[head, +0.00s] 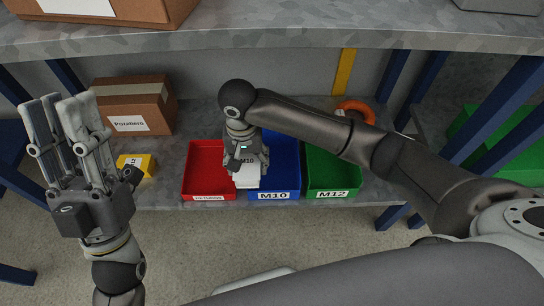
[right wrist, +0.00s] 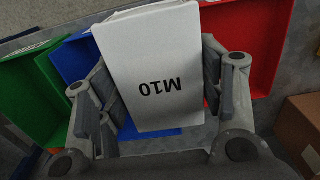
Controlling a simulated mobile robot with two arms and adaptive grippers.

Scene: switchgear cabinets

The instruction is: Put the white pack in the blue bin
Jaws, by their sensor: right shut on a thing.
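The white pack (right wrist: 152,65), marked M10, is between the fingers of my right gripper (right wrist: 160,100), which is shut on it. In the head view the pack (head: 246,176) is held at the left side of the blue bin (head: 275,195), near the red bin; the right gripper (head: 247,160) points down over it. The blue bin, labelled M10, also shows behind the pack in the right wrist view (right wrist: 75,62). I cannot tell how high the pack is above the bin. My left gripper (head: 62,110) is open, empty and raised at the left.
A red bin (head: 209,198) stands left of the blue bin and a green M12 bin (head: 333,194) right of it, on the shelf. A brown box (head: 133,108) and a yellow pack (head: 147,165) are further left. An upper shelf (head: 300,35) hangs above.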

